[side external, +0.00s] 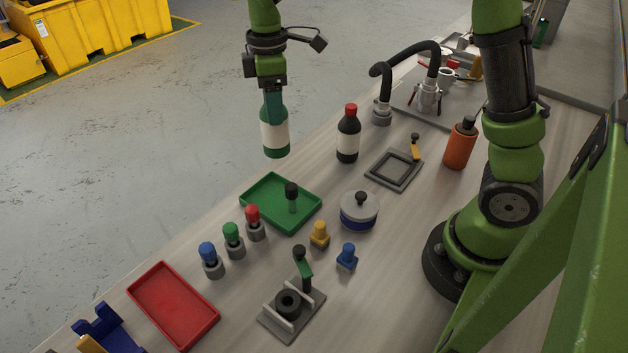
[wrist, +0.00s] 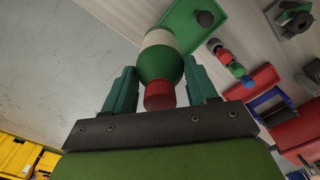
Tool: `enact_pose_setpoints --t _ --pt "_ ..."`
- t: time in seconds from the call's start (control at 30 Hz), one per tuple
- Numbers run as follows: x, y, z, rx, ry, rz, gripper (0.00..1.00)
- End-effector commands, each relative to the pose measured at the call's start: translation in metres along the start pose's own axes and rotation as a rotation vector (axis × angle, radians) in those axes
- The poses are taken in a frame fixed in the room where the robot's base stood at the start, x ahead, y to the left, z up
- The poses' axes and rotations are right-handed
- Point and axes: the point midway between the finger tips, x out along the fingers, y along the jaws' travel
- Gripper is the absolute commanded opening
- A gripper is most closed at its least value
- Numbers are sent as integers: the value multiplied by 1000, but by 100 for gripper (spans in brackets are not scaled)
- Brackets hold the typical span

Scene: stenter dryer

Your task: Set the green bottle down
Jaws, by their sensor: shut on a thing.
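The green bottle (side external: 275,142) with a white label hangs upright below my gripper (side external: 271,103) in the side external view. My gripper is shut on it near its upper part, and the bottle is held in the air above the far left edge of the table. In the wrist view the bottle (wrist: 162,62) sits between the two green fingers, with its red cap (wrist: 159,95) towards the camera. The cap is hidden by the gripper in the side external view.
A green tray (side external: 262,222) holding a dark-capped green object lies below and in front. A dark bottle with a red cap (side external: 348,135) stands to the right. Coloured knobs, a red tray (side external: 158,320), a grey frame (side external: 372,180) and an orange bottle (side external: 460,147) also occupy the table (side external: 250,310).

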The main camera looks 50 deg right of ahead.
Motion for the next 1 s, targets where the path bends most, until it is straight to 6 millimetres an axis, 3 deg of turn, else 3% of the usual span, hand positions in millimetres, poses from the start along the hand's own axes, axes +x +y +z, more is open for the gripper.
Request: enact_pose_setpoints --t 0.03,0.17,0.27,0.5,0.9,1.0 --pt "-1 -12 -14 -12 1 3 0" --pt "-3 -31 -34 16 1 3 0" --pt "3 -31 -34 67 -3 2 0" --pt "46 -31 -33 81 -3 1 0" --pt "92 -31 -33 82 -2 1 0" --pt "96 -31 -33 82 0 2 0"
